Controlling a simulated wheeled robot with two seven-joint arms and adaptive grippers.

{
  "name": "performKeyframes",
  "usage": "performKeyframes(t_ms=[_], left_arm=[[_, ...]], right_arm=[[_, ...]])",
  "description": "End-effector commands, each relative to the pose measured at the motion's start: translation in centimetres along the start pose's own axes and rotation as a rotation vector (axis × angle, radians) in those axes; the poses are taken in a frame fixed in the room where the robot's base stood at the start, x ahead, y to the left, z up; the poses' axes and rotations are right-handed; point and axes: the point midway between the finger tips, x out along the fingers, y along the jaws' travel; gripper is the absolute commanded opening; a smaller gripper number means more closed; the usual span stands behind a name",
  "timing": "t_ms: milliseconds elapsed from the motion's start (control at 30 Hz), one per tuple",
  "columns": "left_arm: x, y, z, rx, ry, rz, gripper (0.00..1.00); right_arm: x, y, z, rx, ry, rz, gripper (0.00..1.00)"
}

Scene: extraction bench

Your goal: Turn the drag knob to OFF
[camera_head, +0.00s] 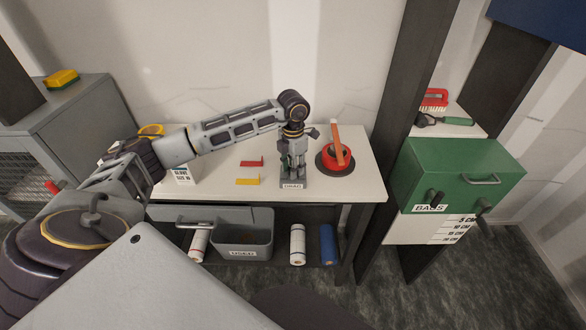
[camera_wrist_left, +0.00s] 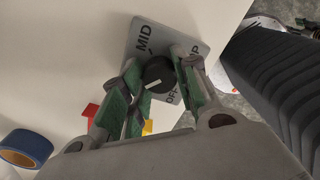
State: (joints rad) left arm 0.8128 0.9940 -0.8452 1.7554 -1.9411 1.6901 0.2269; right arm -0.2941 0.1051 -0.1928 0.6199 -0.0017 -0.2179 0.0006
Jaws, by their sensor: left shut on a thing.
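The drag knob (camera_wrist_left: 158,75) is small and black with a white pointer mark. It sits on a grey plate (camera_wrist_left: 146,31) lettered MID, OFF and a partly hidden word ending in P. The pointer mark shows on the knob's lower part; which label it points at is hard to tell. My left gripper (camera_wrist_left: 160,72) is shut on the knob, with a green-padded finger on either side. In the head view my left gripper (camera_head: 293,160) points down over the plate, whose DRAG label (camera_head: 292,186) shows in front; the knob is hidden there. My right gripper is not in view.
A green box (camera_head: 455,172) is farther right, past a dark post (camera_head: 392,130).

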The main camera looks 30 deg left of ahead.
Motion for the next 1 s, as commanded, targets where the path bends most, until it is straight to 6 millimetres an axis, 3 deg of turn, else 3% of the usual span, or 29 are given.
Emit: performKeyframes(t_ms=[1000], left_arm=[[-0.10,0.02,0.07,-0.788,-0.003,0.000,0.07]], right_arm=[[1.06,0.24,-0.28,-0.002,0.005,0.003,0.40]])
